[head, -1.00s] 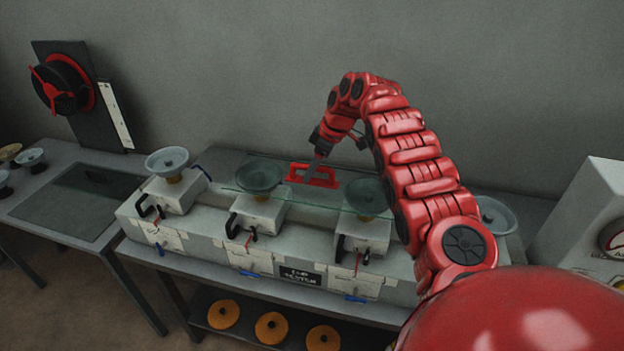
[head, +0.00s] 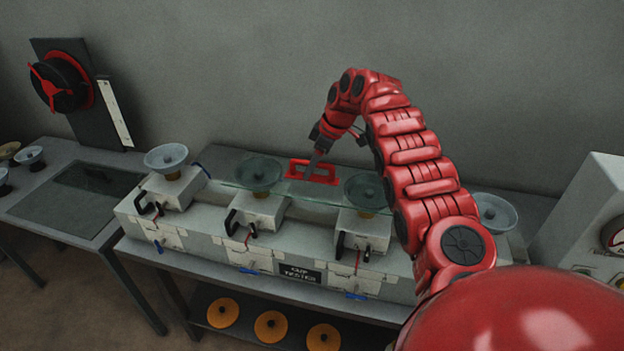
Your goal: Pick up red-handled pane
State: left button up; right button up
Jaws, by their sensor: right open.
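The red-handled pane (head: 295,195) is a clear glass sheet lying over the cup tester, across the middle two bowls. Its red handle (head: 297,170) stands on the far part of the glass. My right gripper (head: 309,176) reaches down from above at the handle, with its fingers at the handle's middle. It is open; the fingers overlap the handle in the picture, and I cannot tell whether they touch it. My left gripper is not in view.
The white cup tester (head: 210,228) stands on a grey table with several bowls and black-handled blocks. A left table (head: 60,225) holds a dark flat plate. Orange discs (head: 271,326) lie on the shelf below. A white box with a gauge (head: 597,215) stands at right.

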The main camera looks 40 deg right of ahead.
dwell(0.6)
grip_shut()
dwell(1.2)
